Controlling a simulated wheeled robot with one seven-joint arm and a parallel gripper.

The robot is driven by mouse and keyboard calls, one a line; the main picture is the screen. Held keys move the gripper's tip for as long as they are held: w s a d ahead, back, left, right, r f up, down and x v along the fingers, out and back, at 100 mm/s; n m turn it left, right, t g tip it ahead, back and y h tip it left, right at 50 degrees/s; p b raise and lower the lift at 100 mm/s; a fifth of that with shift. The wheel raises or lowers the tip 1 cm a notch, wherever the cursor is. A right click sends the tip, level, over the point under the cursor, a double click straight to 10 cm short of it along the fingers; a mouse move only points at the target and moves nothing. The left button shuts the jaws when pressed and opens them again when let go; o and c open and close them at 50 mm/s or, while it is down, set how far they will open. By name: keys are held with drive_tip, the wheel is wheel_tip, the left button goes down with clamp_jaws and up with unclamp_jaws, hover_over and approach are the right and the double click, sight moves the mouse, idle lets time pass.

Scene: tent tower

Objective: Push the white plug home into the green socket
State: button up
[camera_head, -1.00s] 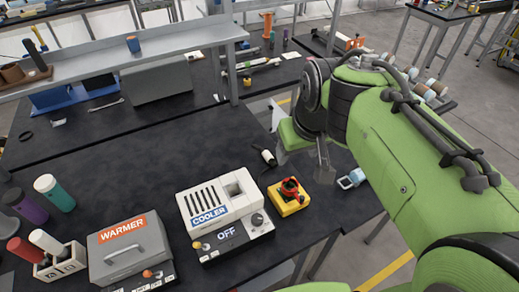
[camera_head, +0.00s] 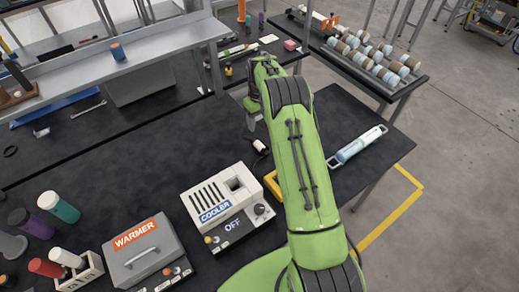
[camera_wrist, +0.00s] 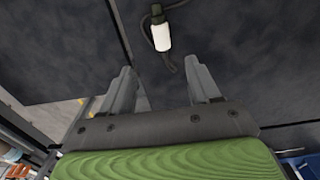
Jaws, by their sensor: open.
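The white plug (camera_wrist: 161,38) lies on the dark bench top with a dark cable running from it. It also shows in the head view (camera_head: 260,146), right of the shelf post and beyond the cooler. My gripper (camera_wrist: 163,75) is open and empty. In the wrist view its two fingers point toward the plug, which lies beyond the fingertips, between their lines and apart from both. In the head view my gripper (camera_head: 253,118) is partly hidden by my arm.
The cooler (camera_head: 219,200) and warmer (camera_head: 143,252) stand at the near edge. A yellow box (camera_head: 271,184) is mostly hidden behind my arm. A pale blue tube holder (camera_head: 356,145) lies to the right. A shelf (camera_head: 130,58) runs at the back left. The bench middle is clear.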

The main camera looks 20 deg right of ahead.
sight(258, 143)
drive_tip(key=f+b, duration=0.2)
drive_tip(key=f, duration=0.2)
drive_tip(key=f+b, duration=0.2)
drive_tip(key=f, duration=0.2)
drive_tip(key=f+b, duration=0.2)
drive_tip(key=f, duration=0.2)
drive_tip(key=shift+w+a+f, duration=0.25)
drive_tip(key=shift+w+f, duration=0.05)
drive_tip(key=shift+f, duration=0.05)
drive_tip(key=shift+r, duration=0.2)
drive_tip(key=shift+c, duration=0.2)
clamp_jaws()
